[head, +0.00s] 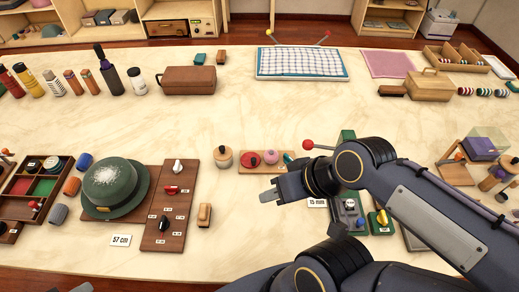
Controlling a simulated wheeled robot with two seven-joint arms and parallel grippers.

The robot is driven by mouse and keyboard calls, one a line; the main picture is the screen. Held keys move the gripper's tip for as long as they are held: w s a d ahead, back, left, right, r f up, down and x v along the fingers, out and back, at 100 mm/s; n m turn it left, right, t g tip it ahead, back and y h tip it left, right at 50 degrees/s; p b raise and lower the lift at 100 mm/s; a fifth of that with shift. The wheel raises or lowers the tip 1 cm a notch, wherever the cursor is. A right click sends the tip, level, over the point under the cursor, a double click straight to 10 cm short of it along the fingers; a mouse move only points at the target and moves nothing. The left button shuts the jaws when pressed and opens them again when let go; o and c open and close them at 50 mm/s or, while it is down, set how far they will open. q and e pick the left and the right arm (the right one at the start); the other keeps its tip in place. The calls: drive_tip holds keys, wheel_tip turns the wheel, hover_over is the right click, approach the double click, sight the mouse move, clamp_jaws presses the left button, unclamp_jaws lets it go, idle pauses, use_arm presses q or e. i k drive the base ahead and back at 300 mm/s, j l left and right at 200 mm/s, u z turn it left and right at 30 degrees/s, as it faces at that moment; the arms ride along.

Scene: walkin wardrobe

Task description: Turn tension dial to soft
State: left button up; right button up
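My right gripper (268,195) reaches in from the right, pointing left over the table in front of a small wooden board. My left gripper is out of view.
A green hat (113,183) stands left of the brown board. A small board with red and pink pieces (252,161) and a red-ball lever (308,145) lie just beyond my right gripper.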

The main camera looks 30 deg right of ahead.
sight(287, 158)
drive_tip(key=k+l+z, duration=0.1)
drive_tip(key=z, duration=0.25)
drive_tip(key=l+z, duration=0.2)
drive_tip(key=z, duration=0.15)
drive_tip(key=l+z, duration=0.2)
drive_tip(key=z, duration=0.7)
